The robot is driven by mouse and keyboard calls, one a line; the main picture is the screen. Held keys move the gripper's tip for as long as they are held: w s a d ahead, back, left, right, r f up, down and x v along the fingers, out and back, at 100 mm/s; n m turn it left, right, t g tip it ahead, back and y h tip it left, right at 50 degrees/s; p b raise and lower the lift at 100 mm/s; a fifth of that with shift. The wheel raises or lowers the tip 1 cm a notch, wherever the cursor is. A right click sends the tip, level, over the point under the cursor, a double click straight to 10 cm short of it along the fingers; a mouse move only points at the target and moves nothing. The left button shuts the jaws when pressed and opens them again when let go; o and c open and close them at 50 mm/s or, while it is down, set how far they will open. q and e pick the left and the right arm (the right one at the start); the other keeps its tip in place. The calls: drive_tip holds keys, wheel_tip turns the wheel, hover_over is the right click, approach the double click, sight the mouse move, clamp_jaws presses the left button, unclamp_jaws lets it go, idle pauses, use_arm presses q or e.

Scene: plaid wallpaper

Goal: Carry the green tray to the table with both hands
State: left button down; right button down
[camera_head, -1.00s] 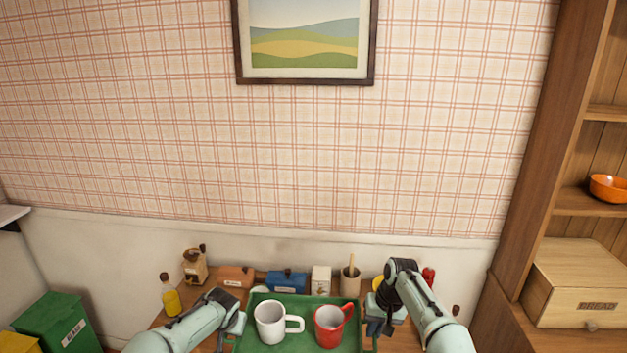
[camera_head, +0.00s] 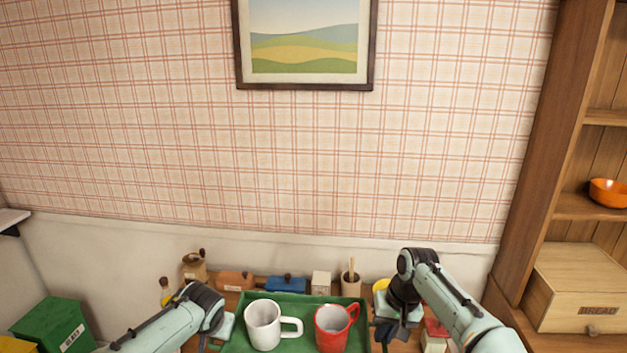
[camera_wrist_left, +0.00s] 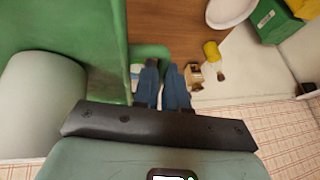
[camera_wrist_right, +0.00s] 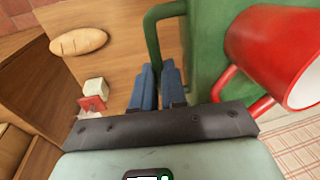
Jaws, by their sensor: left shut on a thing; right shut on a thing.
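The green tray (camera_head: 292,298) is at the bottom of the head view, in front of and seemingly above the wooden table. It carries a white mug (camera_head: 262,326) on the left and a red mug (camera_head: 331,330) on the right, both upright. My left gripper (camera_head: 224,330) is at the tray's left side; in the left wrist view its blue fingers (camera_wrist_left: 163,72) are shut on the green handle (camera_wrist_left: 150,52). My right gripper (camera_head: 384,332) is at the right side; its fingers (camera_wrist_right: 158,72) are shut on the other handle (camera_wrist_right: 151,32). The tray's near edge is cut off.
Along the table's back stand a blue box (camera_head: 286,284), a white box (camera_head: 321,283), a utensil pot (camera_head: 351,284) and other items. A bread loaf (camera_wrist_right: 78,41) lies on wood in the right wrist view. A shelf with a bread box (camera_head: 577,288) is at right, a green bin (camera_head: 55,325) at left.

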use_arm(q)
drive_tip(key=shift+s+r, duration=0.2)
drive_tip(key=shift+r, duration=0.2)
use_arm(e)
drive_tip(key=shift+s+r, duration=0.25)
drive_tip(key=shift+r, duration=0.15)
